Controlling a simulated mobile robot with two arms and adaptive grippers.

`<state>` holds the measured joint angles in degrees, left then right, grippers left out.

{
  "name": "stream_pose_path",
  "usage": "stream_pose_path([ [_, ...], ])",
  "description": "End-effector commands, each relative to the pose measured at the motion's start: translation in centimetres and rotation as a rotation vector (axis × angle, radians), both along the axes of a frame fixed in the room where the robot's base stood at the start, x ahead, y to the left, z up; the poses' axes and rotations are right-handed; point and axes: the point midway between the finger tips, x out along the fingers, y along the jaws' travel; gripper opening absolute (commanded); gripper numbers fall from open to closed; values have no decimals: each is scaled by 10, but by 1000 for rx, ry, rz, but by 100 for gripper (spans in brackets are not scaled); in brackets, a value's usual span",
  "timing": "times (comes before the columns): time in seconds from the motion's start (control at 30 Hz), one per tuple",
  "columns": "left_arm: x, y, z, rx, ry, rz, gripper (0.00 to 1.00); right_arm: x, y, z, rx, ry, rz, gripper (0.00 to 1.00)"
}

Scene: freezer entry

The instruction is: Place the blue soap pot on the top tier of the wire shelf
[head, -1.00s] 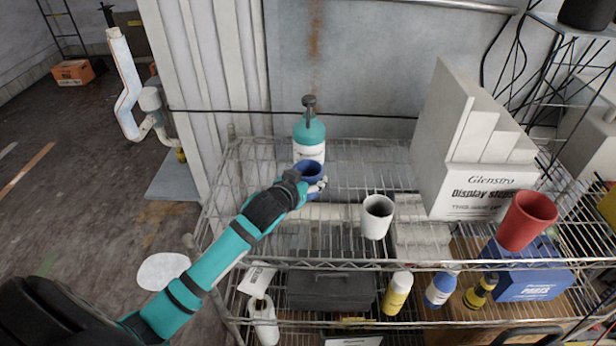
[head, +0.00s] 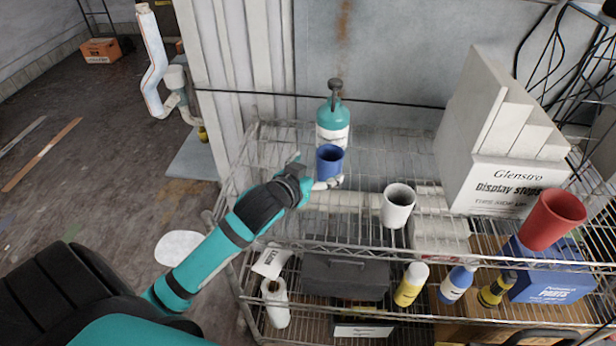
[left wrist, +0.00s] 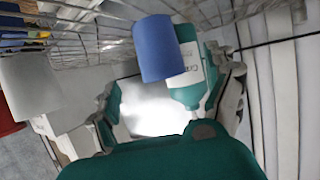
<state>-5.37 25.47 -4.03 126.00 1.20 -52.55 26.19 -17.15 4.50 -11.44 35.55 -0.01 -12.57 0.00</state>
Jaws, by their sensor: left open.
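The blue soap pot (head: 330,160) stands upright on the top tier of the wire shelf (head: 290,222), in front of a teal and white pump bottle (head: 333,118). My left gripper (head: 312,172) is open just left of the pot, its fingers spread near it. In the left wrist view the blue pot (left wrist: 157,48) lies ahead of the spread fingers (left wrist: 170,98), apart from them, and partly covers the bottle (left wrist: 190,75). My right gripper is not in view.
A white cup (head: 397,206), a red cup (head: 552,219) and a grey stepped display box (head: 500,150) share the top tier. Several bottles, a dark case (head: 345,278) and a blue box (head: 545,285) are on the tier below. Floor is open at the left.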

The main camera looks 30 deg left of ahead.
Motion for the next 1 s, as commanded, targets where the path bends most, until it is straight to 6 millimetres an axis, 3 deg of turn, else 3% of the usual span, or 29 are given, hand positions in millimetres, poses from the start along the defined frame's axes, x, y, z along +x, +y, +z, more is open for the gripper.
stream_pose_path([
  [0.1, -20, -1, 7, 1, 1, 0, 86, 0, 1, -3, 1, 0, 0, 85],
  [0.3, -37, -2, 15, 0, 0, 1, 86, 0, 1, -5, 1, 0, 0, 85],
  [1.0, -39, -2, 17, 0, 0, 1, 86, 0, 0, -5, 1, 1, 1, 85],
])
